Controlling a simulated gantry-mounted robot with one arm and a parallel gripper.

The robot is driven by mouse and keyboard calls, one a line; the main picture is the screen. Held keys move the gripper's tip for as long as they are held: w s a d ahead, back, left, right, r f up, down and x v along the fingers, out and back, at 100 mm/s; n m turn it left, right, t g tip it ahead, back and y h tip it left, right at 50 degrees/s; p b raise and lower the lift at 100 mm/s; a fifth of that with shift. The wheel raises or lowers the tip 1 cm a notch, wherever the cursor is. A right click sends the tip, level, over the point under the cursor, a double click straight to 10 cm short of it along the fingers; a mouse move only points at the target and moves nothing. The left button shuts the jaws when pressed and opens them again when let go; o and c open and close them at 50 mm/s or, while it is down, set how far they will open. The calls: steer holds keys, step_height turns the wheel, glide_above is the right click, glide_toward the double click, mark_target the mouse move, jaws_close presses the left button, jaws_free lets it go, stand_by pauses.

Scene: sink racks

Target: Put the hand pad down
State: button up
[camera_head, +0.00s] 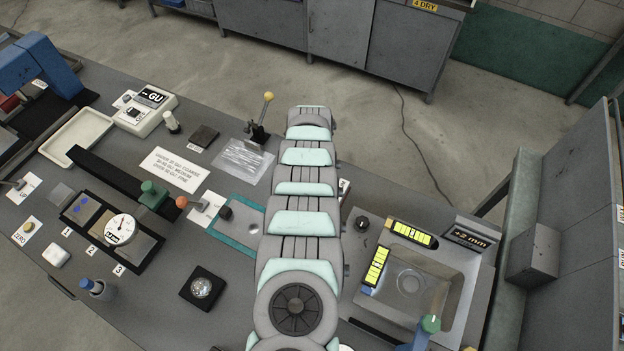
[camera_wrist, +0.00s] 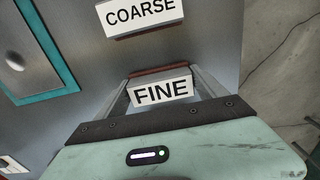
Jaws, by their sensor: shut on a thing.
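In the wrist view, my gripper (camera_wrist: 164,74) is shut on a hand pad with a white FINE label (camera_wrist: 162,91) and a reddish-brown edge. The pad sits between the two grey fingers. I cannot tell whether its underside touches the grey bench. A second pad labelled COARSE (camera_wrist: 142,14) lies just beyond it, apart from it, partly cut off by the top of the picture. In the head view my arm hides the gripper and nearly all of this spot.
A metal plate on a teal mat (camera_head: 247,250) lies left of the arm; its teal border also shows in the wrist view (camera_wrist: 45,98). The bench edge and floor (camera_wrist: 285,60) are close on the right in the wrist view.

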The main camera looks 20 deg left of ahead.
steer(key=shift+f, duration=0.2)
steer(key=o, duration=1.7)
steer(key=shift+r, duration=6.25)
steer(key=shift+s, duration=0.1)
